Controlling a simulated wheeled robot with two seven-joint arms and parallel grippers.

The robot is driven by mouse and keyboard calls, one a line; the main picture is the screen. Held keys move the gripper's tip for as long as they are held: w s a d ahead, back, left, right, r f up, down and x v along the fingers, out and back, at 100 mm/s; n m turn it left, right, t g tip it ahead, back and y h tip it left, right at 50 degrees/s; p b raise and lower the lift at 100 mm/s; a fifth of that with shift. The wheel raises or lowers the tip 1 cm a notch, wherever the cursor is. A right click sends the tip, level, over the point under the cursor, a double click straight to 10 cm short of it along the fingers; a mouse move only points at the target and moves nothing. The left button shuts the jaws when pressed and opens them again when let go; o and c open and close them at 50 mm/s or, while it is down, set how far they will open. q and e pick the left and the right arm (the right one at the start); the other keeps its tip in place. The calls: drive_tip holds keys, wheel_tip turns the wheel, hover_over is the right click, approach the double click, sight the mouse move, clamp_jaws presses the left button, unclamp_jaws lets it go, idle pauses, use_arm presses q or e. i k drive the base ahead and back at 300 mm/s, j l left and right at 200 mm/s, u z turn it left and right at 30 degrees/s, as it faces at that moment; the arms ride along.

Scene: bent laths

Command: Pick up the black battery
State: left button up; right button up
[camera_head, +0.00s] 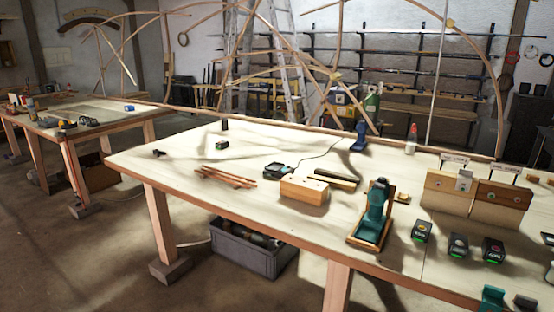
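Three black batteries stand in a loose row at the right front of the workbench: a left one (422,230), a middle one (458,246) and a right one (493,250). Each has a coloured mark on its dark body, and green shows low on them. A small dark block with some green (222,146) lies alone at the far left of the bench; I cannot tell if it is a battery too. Neither of my grippers is in view.
The workbench (150,170) holds a teal tool on a wooden stand (375,215), a wooden block with holes (304,190), thin laths (228,177), a dark device with a cable (280,170) and a wooden holder (476,198). A grey crate (246,250) stands beneath. The bench's left front is clear.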

sight(418, 234)
drive_tip(key=z, duration=1.35)
